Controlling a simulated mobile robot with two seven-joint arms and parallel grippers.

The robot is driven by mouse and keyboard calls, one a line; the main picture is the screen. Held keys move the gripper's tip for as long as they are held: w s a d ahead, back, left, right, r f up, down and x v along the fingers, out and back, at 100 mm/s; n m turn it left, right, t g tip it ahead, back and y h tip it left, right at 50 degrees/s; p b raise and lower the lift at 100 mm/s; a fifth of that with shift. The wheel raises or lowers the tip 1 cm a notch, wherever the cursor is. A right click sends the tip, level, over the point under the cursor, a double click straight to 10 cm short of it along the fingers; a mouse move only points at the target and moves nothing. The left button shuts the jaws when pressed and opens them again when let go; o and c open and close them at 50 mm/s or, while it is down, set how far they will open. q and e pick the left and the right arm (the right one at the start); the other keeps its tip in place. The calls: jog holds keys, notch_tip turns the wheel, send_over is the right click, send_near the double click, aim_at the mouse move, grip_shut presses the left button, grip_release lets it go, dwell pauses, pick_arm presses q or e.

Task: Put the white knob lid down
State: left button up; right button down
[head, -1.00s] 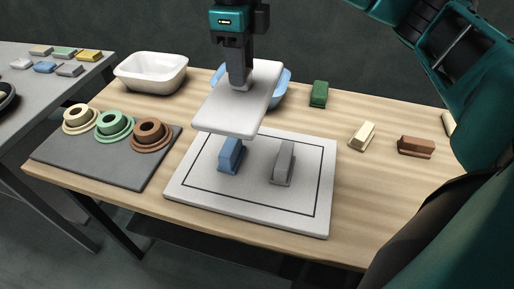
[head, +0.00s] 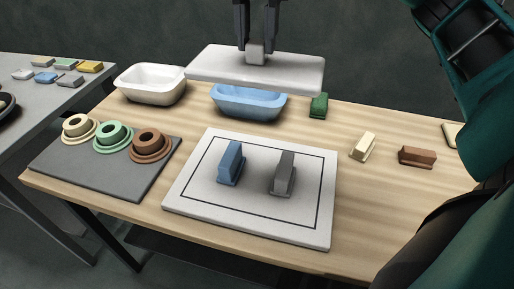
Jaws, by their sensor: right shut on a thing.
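The white knob lid (head: 290,75) is a flat rectangular slab with a small square knob on top. My right gripper (head: 256,50) is shut on that knob and holds the lid in the air. In the picture the lid overlaps the top of the blue basin (head: 249,105), and I cannot tell how high above the basin it is. A white basin (head: 150,88) stands open to the left. The grey-white board (head: 255,223) with a black outline carries an upright blue block (head: 231,164) and an upright grey block (head: 283,175). My left gripper is not in view.
A dark grey mat (head: 78,170) at left holds cream, green and brown ringed pieces. Green (head: 319,106), cream (head: 362,147) and brown (head: 417,157) blocks lie to the right. A grey side table (head: 45,105) holds several small blocks. Bare wood shows right of the board.

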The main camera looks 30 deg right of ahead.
notch_tip(320, 180, down, 19)
jog(key=b, duration=0.4)
jog(key=shift+f, duration=0.1)
jog(key=shift+f+b, duration=0.4)
jog(key=shift+f, duration=0.2)
jog(key=c, duration=0.8)
grip_release()
